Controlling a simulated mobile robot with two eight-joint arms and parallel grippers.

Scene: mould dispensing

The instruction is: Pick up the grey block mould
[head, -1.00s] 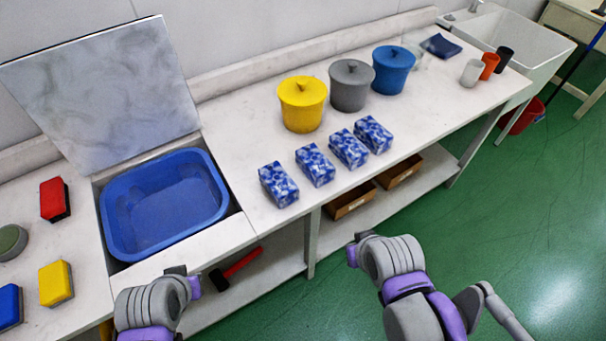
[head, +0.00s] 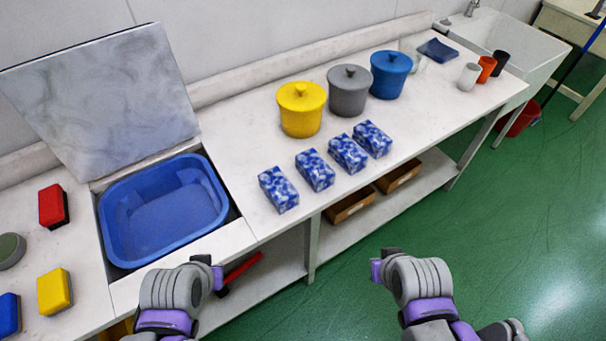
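I cannot make out a thing that is plainly a grey block mould. A round grey piece with a dull green top (head: 10,250) lies at the left edge of the bench. A grey lidded pot (head: 348,92) stands between a yellow pot (head: 301,110) and a blue pot (head: 390,75). My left gripper (head: 209,266) is low in front of the bench edge, by the blue basin, apart from these things. My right gripper (head: 383,261) is over the green floor, clear of the bench. The fingers of both are too hidden to judge.
A blue basin (head: 108,225) sits in the bench under a raised marbled lid (head: 100,95). Red (head: 53,206), yellow (head: 55,292) and blue (head: 9,315) blocks lie left. Several blue-white patterned blocks (head: 316,170) line the bench front. Brown boxes (head: 350,203) are on the shelf below.

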